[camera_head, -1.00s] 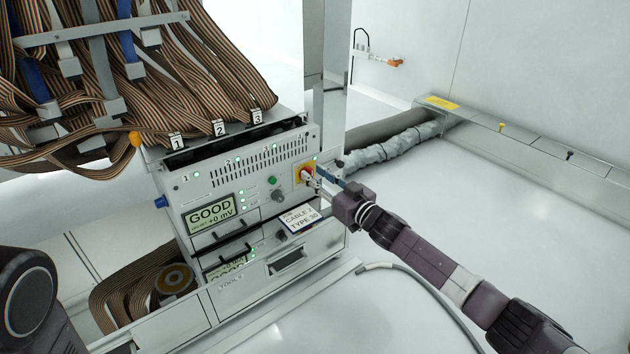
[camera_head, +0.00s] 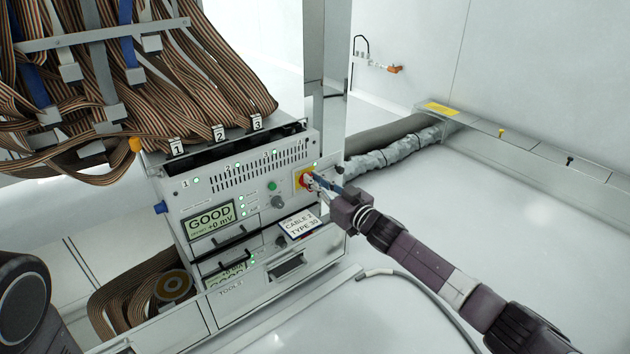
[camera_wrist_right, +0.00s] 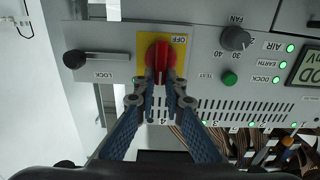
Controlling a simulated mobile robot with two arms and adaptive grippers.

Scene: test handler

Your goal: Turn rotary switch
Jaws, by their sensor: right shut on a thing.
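The red rotary switch (camera_head: 305,178) sits on a yellow plate at the right end of the grey panel's front. In the right wrist view the red knob (camera_wrist_right: 160,52) is in front of the yellow plate (camera_wrist_right: 142,45), which is marked OFF. My right gripper (camera_head: 315,181) reaches the switch from the right. Its two blue fingers (camera_wrist_right: 160,82) are closed on the lower part of the knob, one on each side. The fingers partly cover the knob in the head view. My left gripper is out of view.
Beside the switch are a lock knob (camera_wrist_right: 75,59), a fan knob (camera_wrist_right: 235,38) and a green test button (camera_wrist_right: 230,79). A display (camera_head: 210,218) reads GOOD. A cable label card (camera_head: 299,225) is below. Striped ribbon cables hang at upper left. The floor on the right is clear.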

